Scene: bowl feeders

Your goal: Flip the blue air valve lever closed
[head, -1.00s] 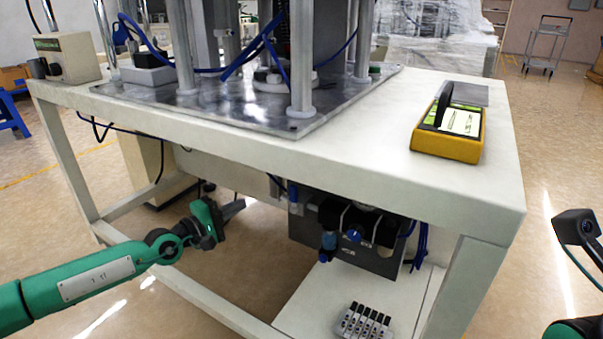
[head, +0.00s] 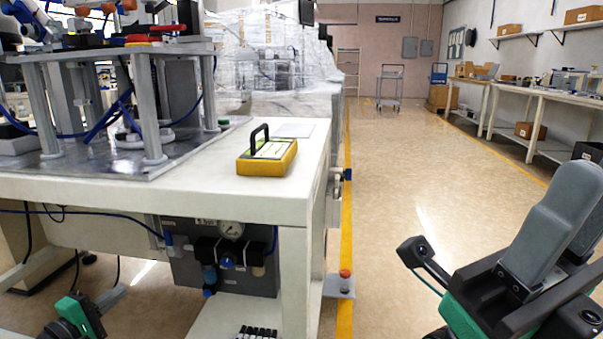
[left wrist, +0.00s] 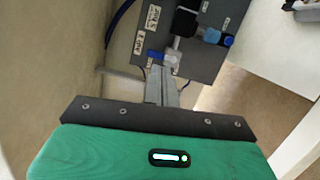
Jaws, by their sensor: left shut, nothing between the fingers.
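In the left wrist view, a small blue piece (left wrist: 153,54) sits by a pale fitting on the panel (left wrist: 190,62). My left gripper (head: 113,297) is below the table, left of the panel. In the wrist view its narrow fingers (left wrist: 168,82) are together and empty, their tips just below the fitting; I cannot tell if they touch. My right gripper (head: 555,225) is at the lower right, away from the table, its finger state unclear.
The white table (head: 220,190) overhangs the panel, with a leg (head: 295,285) to its right. A gauge (head: 231,229) and regulators (head: 228,262) crowd the panel. A yellow box (head: 267,160) with a black handle stands on top. Open floor (head: 430,180) lies to the right.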

